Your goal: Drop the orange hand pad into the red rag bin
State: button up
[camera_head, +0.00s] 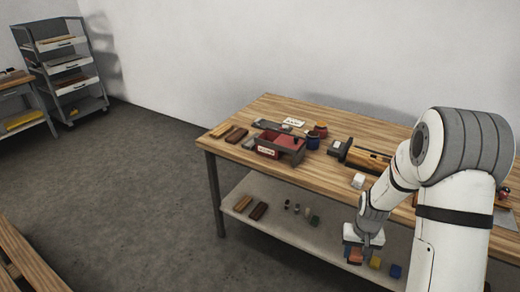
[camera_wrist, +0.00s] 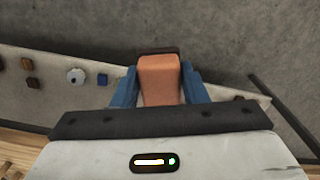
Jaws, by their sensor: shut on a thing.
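The orange hand pad (camera_wrist: 160,80) is a rounded block between the two blue fingers of my gripper (camera_wrist: 160,88) in the wrist view. My gripper is shut on it. In the head view my gripper (camera_head: 360,242) points down over the front of the lower shelf, with the pad (camera_head: 355,256) showing small and partly hidden beneath it. I cannot tell whether the pad touches the shelf. A red open box with a white label, apparently the red rag bin (camera_head: 268,152), stands on the tabletop, up and to the left of my gripper. Its inside is mostly hidden.
The wooden table (camera_head: 350,124) also bears brushes, jars and a wooden block near the bin. On the lower shelf (camera_head: 275,223) lie brown blocks, small round items, a yellow block (camera_head: 375,262) and a blue block (camera_head: 395,271).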

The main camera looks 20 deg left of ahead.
aim_at(269, 152)
jog(key=u, duration=0.75)
